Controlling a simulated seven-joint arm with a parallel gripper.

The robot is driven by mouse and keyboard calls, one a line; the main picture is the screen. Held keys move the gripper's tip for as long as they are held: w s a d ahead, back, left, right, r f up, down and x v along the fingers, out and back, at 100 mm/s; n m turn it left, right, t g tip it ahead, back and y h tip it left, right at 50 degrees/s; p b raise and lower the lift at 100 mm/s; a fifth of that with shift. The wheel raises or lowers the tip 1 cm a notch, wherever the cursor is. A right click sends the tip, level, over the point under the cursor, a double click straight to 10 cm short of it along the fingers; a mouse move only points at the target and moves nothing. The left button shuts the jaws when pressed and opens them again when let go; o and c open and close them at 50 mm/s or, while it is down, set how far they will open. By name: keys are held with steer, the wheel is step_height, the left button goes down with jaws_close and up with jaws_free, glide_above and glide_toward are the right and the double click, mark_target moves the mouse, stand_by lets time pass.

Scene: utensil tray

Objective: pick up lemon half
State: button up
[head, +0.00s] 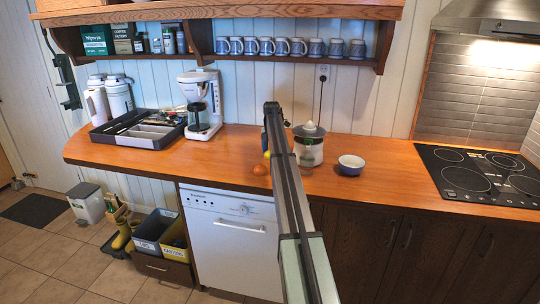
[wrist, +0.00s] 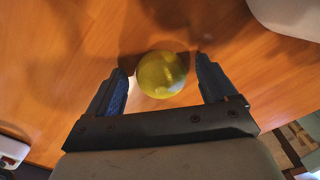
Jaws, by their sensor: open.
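The lemon half (wrist: 161,74) is a round yellow-green shape on the wooden counter. In the wrist view it sits between the two fingers of my gripper (wrist: 161,64). The gripper is open, with a gap visible on each side of the lemon half. In the head view a small yellow patch of it (head: 267,154) shows beside my arm, which hides most of the gripper and part of the counter there.
A coffee maker (head: 201,105) and a utensil tray (head: 110,140) are at left. The counter (head: 395,160) is clear before the cooktop (head: 470,172).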

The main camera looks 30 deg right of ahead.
steer(key=c, duration=1.1)
steer(key=shift+o, duration=0.2)
steer(key=shift+r, duration=0.2)
